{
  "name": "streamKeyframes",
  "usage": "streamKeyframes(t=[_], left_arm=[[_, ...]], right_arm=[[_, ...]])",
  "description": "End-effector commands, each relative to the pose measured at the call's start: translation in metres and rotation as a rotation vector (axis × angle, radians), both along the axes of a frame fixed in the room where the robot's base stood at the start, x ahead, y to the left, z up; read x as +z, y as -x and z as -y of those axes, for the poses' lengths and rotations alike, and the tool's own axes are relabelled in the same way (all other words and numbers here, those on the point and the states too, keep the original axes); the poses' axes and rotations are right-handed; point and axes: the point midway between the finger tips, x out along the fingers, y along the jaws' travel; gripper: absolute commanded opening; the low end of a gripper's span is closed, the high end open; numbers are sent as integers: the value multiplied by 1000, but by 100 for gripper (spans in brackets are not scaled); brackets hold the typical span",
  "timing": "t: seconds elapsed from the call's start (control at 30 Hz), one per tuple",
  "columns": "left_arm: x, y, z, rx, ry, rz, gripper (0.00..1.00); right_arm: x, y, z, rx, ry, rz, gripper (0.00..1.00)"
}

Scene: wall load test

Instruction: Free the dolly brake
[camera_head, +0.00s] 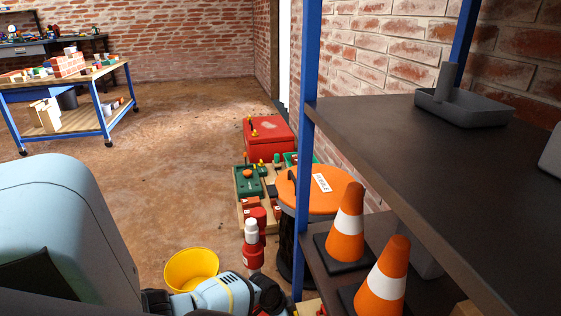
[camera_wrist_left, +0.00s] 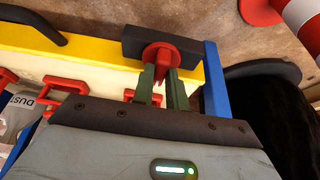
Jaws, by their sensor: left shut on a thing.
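In the left wrist view, the two green fingers of my left gripper (camera_wrist_left: 160,88) are shut on a red knob (camera_wrist_left: 160,56). The knob sits in front of a dark block (camera_wrist_left: 190,45) at a yellow edge (camera_wrist_left: 80,45); I take it to be the dolly brake, but the dolly as a whole does not show. The fingertips hide part of the knob. In the head view my left arm reaches down at the bottom, and its gripper is out of sight. My right gripper is in neither view.
A blue-posted shelf (camera_head: 352,112) fills the right side, with traffic cones (camera_head: 349,222) on its lower level. An orange-lidded bin (camera_head: 300,198), a red box (camera_head: 268,135) and a yellow bucket (camera_head: 190,268) stand on the floor.

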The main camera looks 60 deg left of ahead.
Motion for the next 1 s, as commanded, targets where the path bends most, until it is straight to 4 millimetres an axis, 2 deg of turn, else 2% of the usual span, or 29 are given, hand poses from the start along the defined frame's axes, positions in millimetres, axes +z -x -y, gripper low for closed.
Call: streamKeyframes(t=[0.2,0.23,0.3,0.67,1.0], left_arm=[[0,0,1,-3,-1,0,0],[0,0,1,-3,-1,0,16],[0,-1,1,-3,-1,0,24],[6,1,0,-1,-1,2,24],[53,18,-5,-2,-2,7,24]], right_arm=[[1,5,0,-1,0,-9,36],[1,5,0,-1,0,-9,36],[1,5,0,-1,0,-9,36],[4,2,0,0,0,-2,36],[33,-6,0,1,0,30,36]])
